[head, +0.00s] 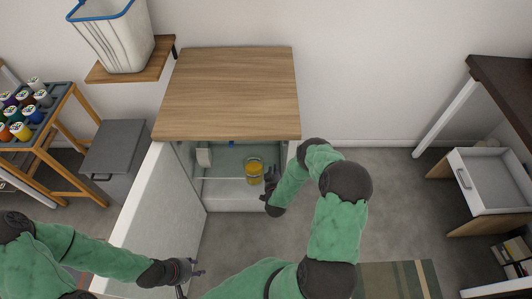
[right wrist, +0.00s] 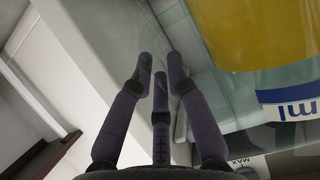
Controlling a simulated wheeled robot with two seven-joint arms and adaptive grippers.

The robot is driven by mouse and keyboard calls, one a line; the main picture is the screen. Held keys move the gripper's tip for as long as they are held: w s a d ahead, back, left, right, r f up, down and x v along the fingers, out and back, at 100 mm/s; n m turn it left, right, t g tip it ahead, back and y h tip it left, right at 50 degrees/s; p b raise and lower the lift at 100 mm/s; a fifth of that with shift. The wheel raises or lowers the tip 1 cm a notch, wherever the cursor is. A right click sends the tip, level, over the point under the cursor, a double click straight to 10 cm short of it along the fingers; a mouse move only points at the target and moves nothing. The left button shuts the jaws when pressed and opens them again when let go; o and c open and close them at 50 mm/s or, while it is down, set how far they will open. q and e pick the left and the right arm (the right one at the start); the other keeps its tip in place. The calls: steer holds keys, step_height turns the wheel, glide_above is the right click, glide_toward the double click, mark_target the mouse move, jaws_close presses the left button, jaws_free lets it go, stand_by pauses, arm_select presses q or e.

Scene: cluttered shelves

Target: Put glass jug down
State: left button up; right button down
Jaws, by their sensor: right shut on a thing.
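The glass jug (head: 254,171) holds something yellow and stands upright in the open white cabinet, at or just above a shelf; I cannot tell whether it touches. In the right wrist view the jug (right wrist: 250,30) fills the upper right, with a blue "ml" marking. My right gripper (head: 271,179) is at the jug's right side. Its fingers (right wrist: 160,80) close together beside the yellow body, shut on the jug's clear side or handle, which is hard to make out. My left gripper (head: 194,270) is open and empty, low at the left, outside the cabinet.
The cabinet has a wooden top (head: 230,92) and an open white door (head: 158,215) on its left. A pale item (head: 204,157) stands inside at the left. A grey bin (head: 117,148) is further left. An open drawer (head: 497,182) is at the right.

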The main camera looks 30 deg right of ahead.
steer(key=w+d+b, duration=0.4)
steer(key=w+d, duration=0.4)
steer(key=w, duration=0.5)
step_height(320, 180, down, 7)
steer(key=b, duration=0.4)
steer(key=shift+w, duration=0.1)
steer(key=shift+r, duration=0.15)
steer(key=c, duration=1.6)
jaws_free()
steer(key=shift+f, duration=0.3)
steer(key=o, duration=0.4)
